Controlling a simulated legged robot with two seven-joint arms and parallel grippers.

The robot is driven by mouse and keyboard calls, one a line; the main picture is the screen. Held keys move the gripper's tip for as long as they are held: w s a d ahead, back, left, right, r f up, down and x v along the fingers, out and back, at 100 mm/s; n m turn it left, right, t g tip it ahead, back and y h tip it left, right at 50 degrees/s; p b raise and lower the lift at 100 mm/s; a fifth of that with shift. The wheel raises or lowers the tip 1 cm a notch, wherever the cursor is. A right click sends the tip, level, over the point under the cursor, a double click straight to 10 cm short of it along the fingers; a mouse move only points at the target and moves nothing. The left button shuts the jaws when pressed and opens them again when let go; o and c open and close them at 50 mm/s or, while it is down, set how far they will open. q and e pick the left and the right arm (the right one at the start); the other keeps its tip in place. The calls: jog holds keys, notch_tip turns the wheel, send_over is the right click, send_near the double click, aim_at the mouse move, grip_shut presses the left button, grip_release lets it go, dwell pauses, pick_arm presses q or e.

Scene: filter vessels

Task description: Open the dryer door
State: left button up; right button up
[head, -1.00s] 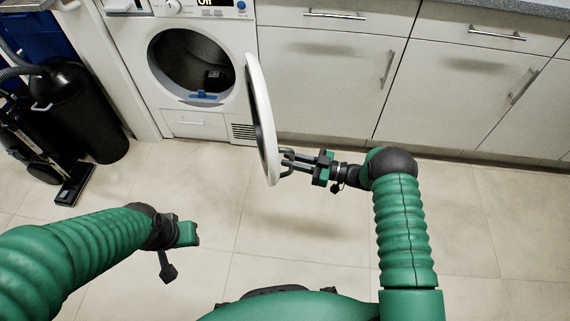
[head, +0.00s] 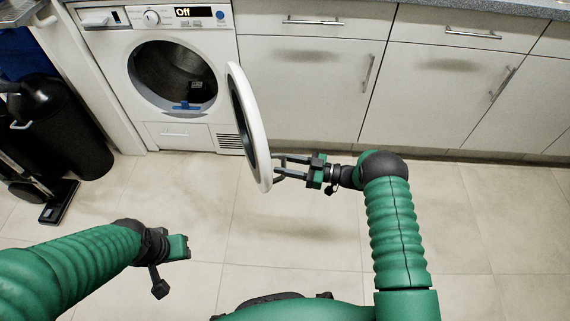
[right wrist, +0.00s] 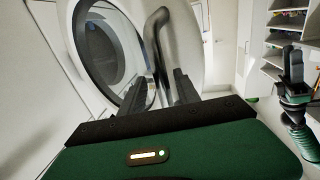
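The white dryer (head: 218,98) stands against the back wall with its display reading "Off". Its round door (head: 256,130) is swung wide out to the right, seen nearly edge-on, and the dark drum opening (head: 150,72) is exposed. My right gripper (head: 277,170) is at the door's free edge, its two fingers apart. In the right wrist view the fingers (right wrist: 163,92) lie around the lower end of a grey curved bar on the door (right wrist: 183,30); contact is unclear. My left gripper (head: 184,246) is low on the left over the floor, away from the dryer; its fingers cannot be made out.
White cabinets with bar handles (head: 300,85) line the wall right of the dryer under a grey countertop. The tiled floor (head: 300,235) in front is clear.

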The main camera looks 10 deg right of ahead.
jog(key=shift+d, duration=0.1)
jog(key=p+v, duration=0.3)
jog(key=v, duration=1.3)
jog(key=shift+s+d, duration=0.2)
jog(key=shift+d, duration=0.15)
